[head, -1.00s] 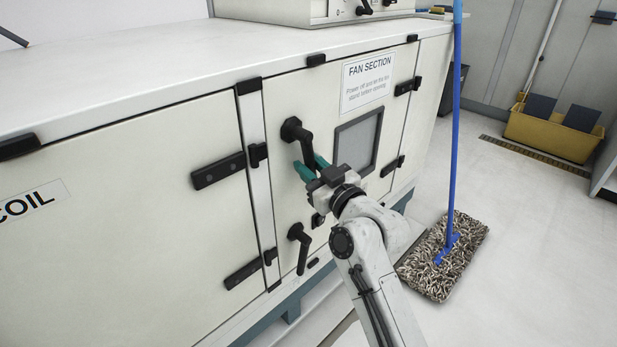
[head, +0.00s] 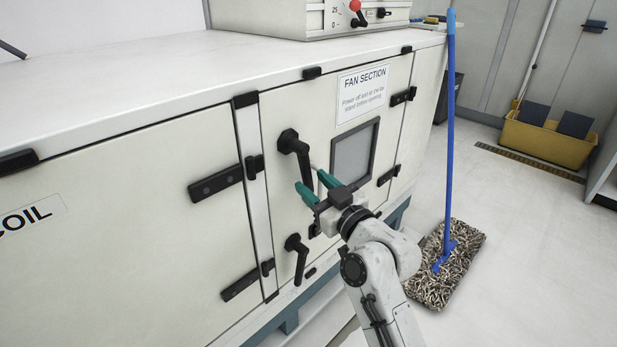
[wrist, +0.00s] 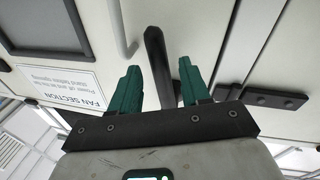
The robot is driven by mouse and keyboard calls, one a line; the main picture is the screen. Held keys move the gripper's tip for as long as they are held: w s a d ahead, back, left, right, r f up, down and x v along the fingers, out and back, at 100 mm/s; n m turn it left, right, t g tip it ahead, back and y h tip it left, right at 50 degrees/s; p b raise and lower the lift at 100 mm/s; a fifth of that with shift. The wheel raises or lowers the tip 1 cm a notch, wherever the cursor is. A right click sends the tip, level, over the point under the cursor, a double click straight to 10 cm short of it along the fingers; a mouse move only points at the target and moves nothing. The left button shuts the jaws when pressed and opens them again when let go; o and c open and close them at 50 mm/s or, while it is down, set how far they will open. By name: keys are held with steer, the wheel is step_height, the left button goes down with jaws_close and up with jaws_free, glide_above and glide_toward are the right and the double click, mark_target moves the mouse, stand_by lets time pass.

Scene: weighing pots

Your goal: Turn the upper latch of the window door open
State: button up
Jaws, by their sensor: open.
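The upper latch (head: 300,158) is a black lever handle on the fan section door (head: 275,115). Its lever hangs downward, leaning slightly right in the head view. My gripper (head: 314,183) is open at the lower end of this lever, with teal fingers apart. In the wrist view the lever (wrist: 157,62) shows between the two fingers of my gripper (wrist: 158,68), with gaps on both sides. I cannot tell how far the fingertips reach along it. The lower latch (head: 297,258) is a similar black lever, hanging down below. The door's window (head: 354,152) is right of the upper latch.
The door looks closed, with black hinges (head: 403,96) at its right side. A blue-handled mop (head: 449,130) stands right of the cabinet, its head (head: 445,265) on the floor. A yellow bucket (head: 550,140) is farther back. The floor at right is otherwise mostly free.

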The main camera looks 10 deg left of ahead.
steer(key=v, duration=0.7)
steer(key=shift+s+d+p, duration=0.25)
steer(key=shift+p, duration=0.1)
steer(key=shift+c, duration=0.2)
